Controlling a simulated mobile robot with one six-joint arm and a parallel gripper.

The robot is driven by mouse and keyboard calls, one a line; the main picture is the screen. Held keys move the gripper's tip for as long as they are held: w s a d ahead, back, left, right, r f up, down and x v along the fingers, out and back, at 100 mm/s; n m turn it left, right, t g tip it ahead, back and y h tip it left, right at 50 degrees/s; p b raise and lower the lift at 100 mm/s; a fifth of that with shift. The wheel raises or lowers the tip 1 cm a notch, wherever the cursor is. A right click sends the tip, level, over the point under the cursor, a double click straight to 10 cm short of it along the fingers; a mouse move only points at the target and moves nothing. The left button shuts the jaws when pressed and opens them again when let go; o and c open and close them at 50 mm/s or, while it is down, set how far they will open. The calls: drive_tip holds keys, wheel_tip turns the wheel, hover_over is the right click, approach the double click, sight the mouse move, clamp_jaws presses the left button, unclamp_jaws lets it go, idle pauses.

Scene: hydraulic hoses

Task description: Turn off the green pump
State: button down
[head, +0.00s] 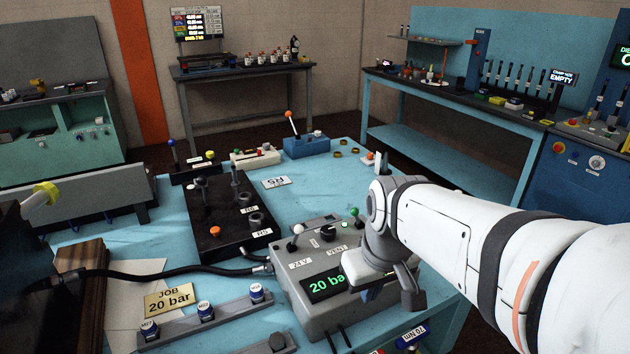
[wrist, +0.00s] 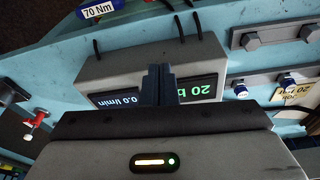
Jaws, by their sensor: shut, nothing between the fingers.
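A grey console (head: 320,262) stands at the front of the light blue table, with a lit green "20 ba" display (head: 325,285). On its top are a white-knobbed lever (head: 296,230) by a "24 V" label, a black knob (head: 327,233) by a "VENT" label, and a green-knobbed lever (head: 355,213). I see no label reading pump. My gripper (head: 378,284) is at the console's right front, hiding part of its face. In the wrist view, my gripper (wrist: 158,70) is shut and empty before the console face, between the "0.0 l/min" display (wrist: 115,99) and the "20 b" display (wrist: 197,90).
A black block (head: 228,222) with ports and an orange knob sits left of the console, and a black hose (head: 180,273) runs to the console. A rail with blue-capped fittings (head: 205,312) and a "JOB 20 bar" sign (head: 168,300) lie in front. Bare table shows behind the console.

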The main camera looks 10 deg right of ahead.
drive_tip(key=w+r+n+y, duration=0.1)
drive_tip(key=w+r+n, duration=0.55)
drive_tip(key=w, duration=0.65)
wheel_tip(320, 180, up, 3)
drive_tip(key=n+y+p, duration=0.1)
drive_tip(key=n+p, duration=0.1)
drive_tip(key=n, duration=0.5)
hover_over(356, 216)
drive_tip(key=a, duration=0.4)
drive_tip(key=shift+w+a+r+m+g, duration=0.1)
drive_tip(key=shift+w+m+g, duration=0.15)
drive_tip(key=shift+w+g, duration=0.2)
drive_tip(key=x, duration=1)
drive_tip(key=shift+f, duration=0.25)
drive_tip(key=d, duration=0.2)
drive_tip(key=d+r, duration=0.1)
drive_tip(key=shift+s+p, duration=0.35)
drive_tip(key=shift+s+d, duration=0.15)
drive_tip(key=shift+d, duration=0.35)
